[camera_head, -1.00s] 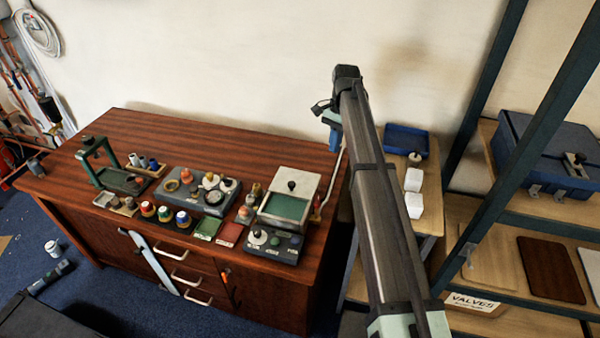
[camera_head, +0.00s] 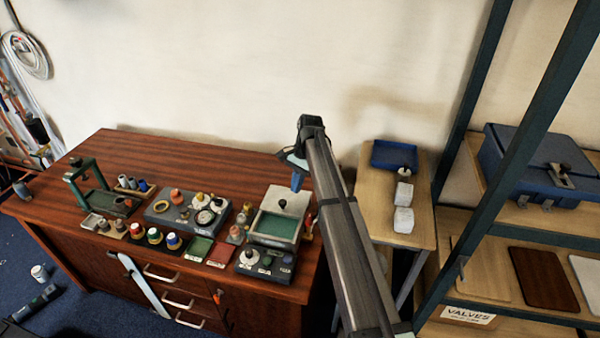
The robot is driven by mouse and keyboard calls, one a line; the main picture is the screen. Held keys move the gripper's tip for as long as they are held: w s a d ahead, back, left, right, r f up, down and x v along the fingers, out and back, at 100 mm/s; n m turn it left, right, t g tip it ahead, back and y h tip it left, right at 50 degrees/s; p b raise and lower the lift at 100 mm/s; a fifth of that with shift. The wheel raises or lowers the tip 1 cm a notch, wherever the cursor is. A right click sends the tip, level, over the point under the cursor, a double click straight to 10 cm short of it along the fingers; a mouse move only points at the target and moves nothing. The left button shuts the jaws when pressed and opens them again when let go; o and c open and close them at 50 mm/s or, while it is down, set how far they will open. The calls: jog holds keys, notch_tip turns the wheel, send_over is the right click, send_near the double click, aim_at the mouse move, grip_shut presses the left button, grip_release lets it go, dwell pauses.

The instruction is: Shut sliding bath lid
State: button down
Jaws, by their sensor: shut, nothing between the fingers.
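The bath (camera_head: 273,228) is a pale box with a green interior at the right end of the wooden bench. Its pale sliding lid (camera_head: 290,196) has a dark round knob (camera_head: 282,203) and covers the back part. The front part is open, showing green. My gripper (camera_head: 297,184), with blue fingers, is shut and empty. It appears just behind and right of the knob, above the lid's back edge. I cannot tell whether it touches the lid.
A control box (camera_head: 265,263) with knobs sits in front of the bath. Green and red pads (camera_head: 219,255) and several spools (camera_head: 154,236) lie to the left. A side table (camera_head: 385,223) with a blue tray (camera_head: 394,155) stands right. The bench's back strip is clear.

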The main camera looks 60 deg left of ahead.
aim_at(290, 202)
jog(key=shift+s+d+f, duration=0.1)
jog(key=shift+s+d, duration=0.2)
jog(key=shift+s, duration=0.5)
jog(key=shift+s+d+f, duration=0.1)
jog(key=shift+s+d, duration=0.15)
jog(key=shift+s, duration=0.55)
jog(key=s+d, duration=0.7)
jog(key=shift+s+d, duration=0.3)
jog(key=shift+s, duration=0.05)
